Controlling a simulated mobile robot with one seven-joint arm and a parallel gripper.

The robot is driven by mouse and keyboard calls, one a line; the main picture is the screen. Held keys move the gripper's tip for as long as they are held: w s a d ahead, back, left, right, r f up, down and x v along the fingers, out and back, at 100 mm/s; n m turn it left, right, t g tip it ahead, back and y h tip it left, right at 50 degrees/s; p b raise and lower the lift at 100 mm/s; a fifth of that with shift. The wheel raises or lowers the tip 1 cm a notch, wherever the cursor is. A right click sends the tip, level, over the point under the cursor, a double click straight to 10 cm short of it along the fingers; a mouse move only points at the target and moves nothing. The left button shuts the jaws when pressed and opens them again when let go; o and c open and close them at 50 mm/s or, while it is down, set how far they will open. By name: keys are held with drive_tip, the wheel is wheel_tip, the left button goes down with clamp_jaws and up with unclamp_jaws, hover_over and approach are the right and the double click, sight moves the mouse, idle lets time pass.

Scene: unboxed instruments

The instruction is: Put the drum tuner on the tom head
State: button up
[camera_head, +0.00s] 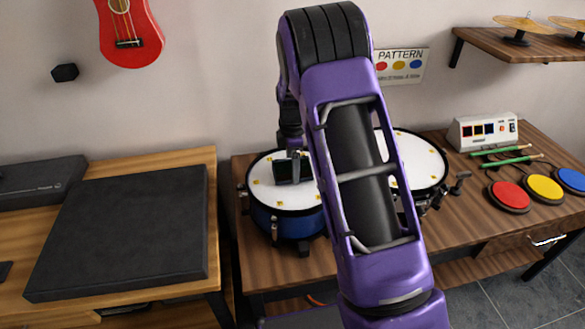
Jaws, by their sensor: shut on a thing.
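A blue-shelled drum with a white head (276,196) stands on the wooden table, partly behind my arm. A second drum with a white head (418,162) stands to its right, also partly hidden by my arm. No label shows which one is the tom. My gripper (294,157) points down over the left drum's head, shut on a small dark box-shaped device, which appears to be the drum tuner (288,174). The tuner is upright over the head's upper middle part. I cannot tell whether its underside touches the head. My gripper's fingers are small and partly hidden.
Red (509,196), yellow (544,188) and blue (573,179) pads, green sticks (505,161) and a white box (483,131) lie on the table's right. A black slab (120,232) covers the left table. A shelf with cymbals (522,24) hangs upper right.

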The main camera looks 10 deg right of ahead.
drive_tip(key=shift+f, duration=0.2)
drive_tip(key=shift+f, duration=0.15)
drive_tip(key=o, duration=1.3)
wheel_tip(320, 180, up, 12)
drive_tip(key=shift+r, duration=0.2)
